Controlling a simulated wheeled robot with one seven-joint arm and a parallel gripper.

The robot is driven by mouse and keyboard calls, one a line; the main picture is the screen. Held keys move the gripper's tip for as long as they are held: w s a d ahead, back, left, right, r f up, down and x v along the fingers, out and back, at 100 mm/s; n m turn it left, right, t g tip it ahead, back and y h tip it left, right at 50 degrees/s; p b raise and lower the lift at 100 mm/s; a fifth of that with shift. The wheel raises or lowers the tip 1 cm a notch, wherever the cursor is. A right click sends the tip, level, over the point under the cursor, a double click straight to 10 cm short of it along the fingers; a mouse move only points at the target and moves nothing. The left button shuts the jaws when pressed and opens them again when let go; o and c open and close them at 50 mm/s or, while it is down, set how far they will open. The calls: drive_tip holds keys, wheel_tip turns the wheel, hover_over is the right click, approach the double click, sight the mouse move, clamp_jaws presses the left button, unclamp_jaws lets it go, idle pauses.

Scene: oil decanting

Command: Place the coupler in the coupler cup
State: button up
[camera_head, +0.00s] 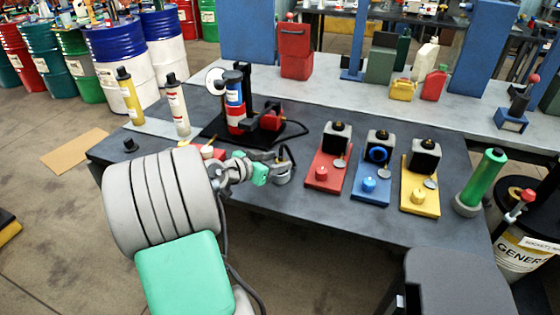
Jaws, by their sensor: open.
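A small round grey cup (283,179), which looks like the coupler cup, stands right at the fingertips. A black hose (291,153) arches up and down beside the fingertips, at the cup. The coupler itself is too small and too hidden by the gripper to make out clearly. I cannot tell whether it sits in the cup or touches the fingers.
A pump stand with a red, white and blue cylinder (235,105) stands behind the gripper. Red (318,181), blue (361,192) and yellow (409,201) stations stand to the right. A green cylinder (486,174) is at far right. White (178,108) and yellow (128,100) tubes stand left.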

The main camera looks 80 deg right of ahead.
drive_tip(key=v, duration=1)
drive_tip(key=w+a+f+n+t+y, duration=0.35)
drive_tip(key=w+a+n, duration=0.25)
drive_tip(key=w+a, duration=0.35)
drive_tip(key=w+a+f+n+t+y, duration=0.2)
drive_tip(key=w+a+f+n+t, duration=0.3)
drive_tip(key=w+a, duration=0.5)
drive_tip(key=s+a+n+y, duration=0.3)
drive_tip(key=a+n+y, duration=0.3)
drive_tip(key=a+n, duration=0.7)
drive_tip(key=a, duration=1.2)
drive_tip(key=shift+s, duration=0.25)
drive_tip(key=shift+d, duration=0.1)
